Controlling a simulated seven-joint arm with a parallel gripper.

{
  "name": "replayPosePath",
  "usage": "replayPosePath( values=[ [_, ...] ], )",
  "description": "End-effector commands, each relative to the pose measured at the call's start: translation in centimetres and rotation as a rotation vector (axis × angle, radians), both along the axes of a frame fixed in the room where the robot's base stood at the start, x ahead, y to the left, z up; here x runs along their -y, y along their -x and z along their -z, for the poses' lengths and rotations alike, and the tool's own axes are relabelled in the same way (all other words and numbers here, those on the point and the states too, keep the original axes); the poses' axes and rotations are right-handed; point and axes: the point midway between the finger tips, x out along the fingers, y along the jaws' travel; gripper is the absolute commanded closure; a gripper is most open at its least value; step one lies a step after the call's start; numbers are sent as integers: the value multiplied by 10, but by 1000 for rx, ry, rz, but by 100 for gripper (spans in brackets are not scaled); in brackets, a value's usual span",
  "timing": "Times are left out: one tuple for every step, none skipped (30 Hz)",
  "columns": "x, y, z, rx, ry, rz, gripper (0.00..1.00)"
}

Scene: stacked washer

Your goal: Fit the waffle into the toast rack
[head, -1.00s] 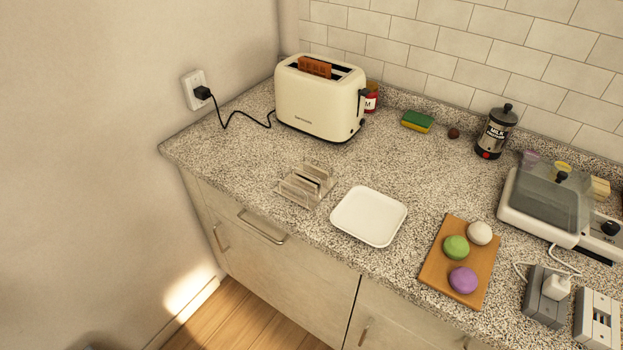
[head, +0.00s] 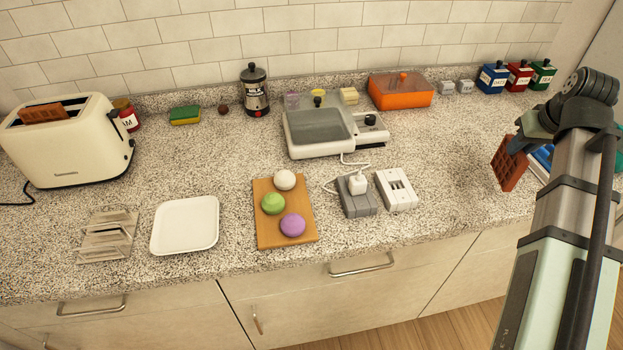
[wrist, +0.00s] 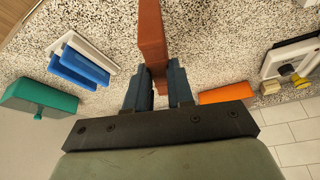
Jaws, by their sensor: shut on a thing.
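A brown waffle (head: 508,163) is at the right of the head view, raised above the counter and standing on edge. My gripper (wrist: 157,74) is shut on it; in the wrist view the waffle (wrist: 152,30) shows edge-on between the two fingers. The fingertips are partly hidden by the arm in the head view. The toast rack (head: 108,236), a pale see-through rack with upright dividers, stands empty at the far left, left of a white square plate (head: 185,225). My gripper is far to its right. Another brown waffle (head: 44,112) sits in the cream toaster (head: 70,145).
Between gripper and rack lie a board (head: 287,238) with several round macarons, grey sockets (head: 357,200) with a plug, and a grey appliance (head: 320,130). An orange dish (head: 400,92) is at the back. Blue and white pieces (wrist: 80,62) and a green block (wrist: 40,97) are near my gripper.

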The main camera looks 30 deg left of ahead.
Motion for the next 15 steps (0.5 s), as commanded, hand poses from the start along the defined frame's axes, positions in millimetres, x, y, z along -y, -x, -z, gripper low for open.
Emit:
replayPosePath(
  values=[
    [-19, -3, -6, 1, -1, -34, 100],
    [-29, -3, -8, 1, 0, -53, 100],
    [-42, -3, -11, 1, 0, -78, 100],
    [-52, -3, -14, 1, 0, -96, 100],
    [-62, -2, -16, 1, 1, -115, 100],
    [-75, -2, -19, 1, 0, -140, 100],
    [-85, -1, -22, 1, 1, -160, 100],
    [-95, 0, -24, 0, 0, -178, 100],
    [-108, 2, -27, 0, 0, -204, 100],
    [-118, 3, -30, 0, 0, -222, 100],
    [-128, 5, -33, 0, 0, -240, 100],
    [-141, 7, -36, 1, -1, -265, 100],
    [-151, 9, -39, 1, -1, -285, 100],
    [-161, 11, -41, 2, -1, -304, 100],
    [-175, 13, -45, 2, -1, -329, 100]
  ],
)
